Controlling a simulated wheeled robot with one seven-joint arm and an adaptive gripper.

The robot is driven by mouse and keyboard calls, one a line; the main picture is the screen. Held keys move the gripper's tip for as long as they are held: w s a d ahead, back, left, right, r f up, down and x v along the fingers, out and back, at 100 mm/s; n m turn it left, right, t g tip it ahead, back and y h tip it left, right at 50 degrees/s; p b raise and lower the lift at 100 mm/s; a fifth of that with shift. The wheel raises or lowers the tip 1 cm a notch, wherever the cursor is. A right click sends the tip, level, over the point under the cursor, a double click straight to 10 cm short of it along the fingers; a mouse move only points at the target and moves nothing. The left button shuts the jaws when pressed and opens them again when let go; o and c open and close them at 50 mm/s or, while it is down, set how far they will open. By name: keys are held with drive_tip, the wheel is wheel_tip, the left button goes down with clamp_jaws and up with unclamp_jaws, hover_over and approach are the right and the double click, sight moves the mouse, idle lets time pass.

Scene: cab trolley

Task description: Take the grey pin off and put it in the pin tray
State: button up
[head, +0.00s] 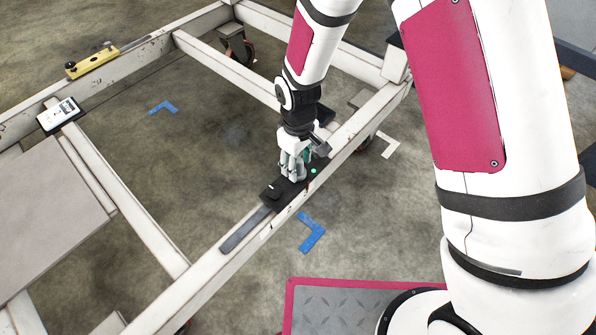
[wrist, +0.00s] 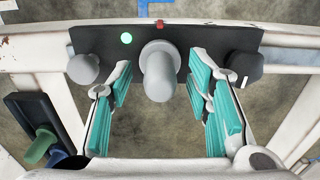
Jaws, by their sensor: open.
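In the wrist view, a grey pin (wrist: 159,74) with a rounded end stands in the middle of a black panel (wrist: 200,42) on the trolley rail. My gripper (wrist: 160,92) is open, its teal-padded fingers on either side of the pin with gaps showing. In the head view my gripper (head: 293,176) points down at the black panel (head: 272,193), and the pin is hidden. A dark tray (wrist: 22,112) at the wrist view's lower left holds a green pin (wrist: 40,146) and a blue pin (wrist: 57,158); it looks like the pin tray.
The panel also carries a grey knob (wrist: 84,68), a black knob (wrist: 246,66) and a lit green lamp (wrist: 126,38). White trolley rails (head: 220,230) surround the area. A yellow fixture (head: 92,60) and a white-faced device (head: 60,114) sit on the far-left rails.

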drive_tip(key=shift+f, duration=0.3)
drive_tip(key=shift+r, duration=0.1)
clamp_jaws()
